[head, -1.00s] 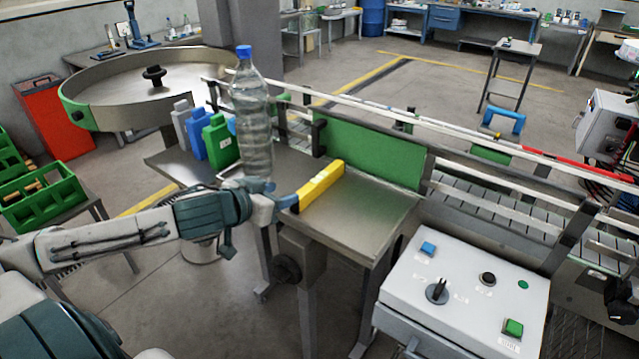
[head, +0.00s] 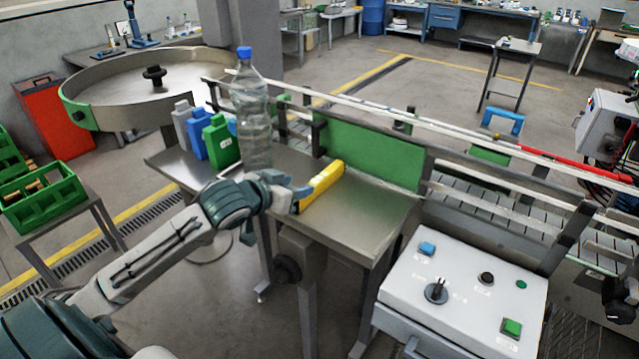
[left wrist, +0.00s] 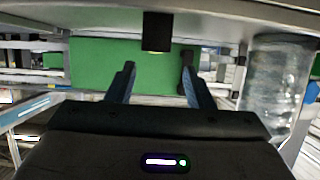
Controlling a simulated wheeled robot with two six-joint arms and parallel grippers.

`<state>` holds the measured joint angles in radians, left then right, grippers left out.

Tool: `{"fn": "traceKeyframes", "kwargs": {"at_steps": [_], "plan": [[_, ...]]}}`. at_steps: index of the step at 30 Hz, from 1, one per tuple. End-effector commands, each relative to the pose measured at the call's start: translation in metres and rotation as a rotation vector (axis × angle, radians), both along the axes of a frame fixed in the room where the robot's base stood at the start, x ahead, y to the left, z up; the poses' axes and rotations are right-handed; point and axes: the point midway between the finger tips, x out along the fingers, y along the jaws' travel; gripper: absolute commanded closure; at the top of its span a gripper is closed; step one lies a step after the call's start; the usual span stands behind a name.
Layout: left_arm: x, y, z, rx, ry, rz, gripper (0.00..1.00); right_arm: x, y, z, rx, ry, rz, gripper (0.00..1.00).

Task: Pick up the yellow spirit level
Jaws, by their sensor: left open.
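The yellow spirit level (head: 322,184) lies on the steel table (head: 372,222), between the clear bottle and the green panel. In the left wrist view, its dark end with a yellow edge (left wrist: 157,44) shows beyond and between my fingers. My left gripper (head: 302,192) is at the near end of the level, low over the table's front edge, and hides part of that end. In the left wrist view, its two fingers (left wrist: 160,84) are apart with nothing between them. I cannot tell if they touch the level. My right gripper is not in view.
A tall clear bottle (head: 252,115) with a blue cap stands just left of the gripper. Grey, blue and green flasks (head: 222,142) stand farther left. A green panel (head: 368,150) borders the table's back. A control box (head: 465,285) stands at right front.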

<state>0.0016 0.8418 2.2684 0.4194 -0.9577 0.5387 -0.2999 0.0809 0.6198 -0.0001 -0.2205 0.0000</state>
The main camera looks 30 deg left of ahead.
Motion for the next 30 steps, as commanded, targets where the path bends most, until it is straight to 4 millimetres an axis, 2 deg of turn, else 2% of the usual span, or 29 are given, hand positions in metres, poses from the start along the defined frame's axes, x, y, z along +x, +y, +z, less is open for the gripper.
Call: {"fn": "traceKeyframes", "kwargs": {"at_steps": [8, 22, 30], "plan": [[0.007, -0.002, -0.002, -0.003, 0.0, -0.001, 0.53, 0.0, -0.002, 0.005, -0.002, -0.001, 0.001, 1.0], [0.046, -0.01, -0.019, -0.003, 0.001, 0.0, 0.53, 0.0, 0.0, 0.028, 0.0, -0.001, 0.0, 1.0], [0.051, -0.01, -0.023, 0.002, 0.001, -0.002, 0.53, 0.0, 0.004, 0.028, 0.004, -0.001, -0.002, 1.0]]}}
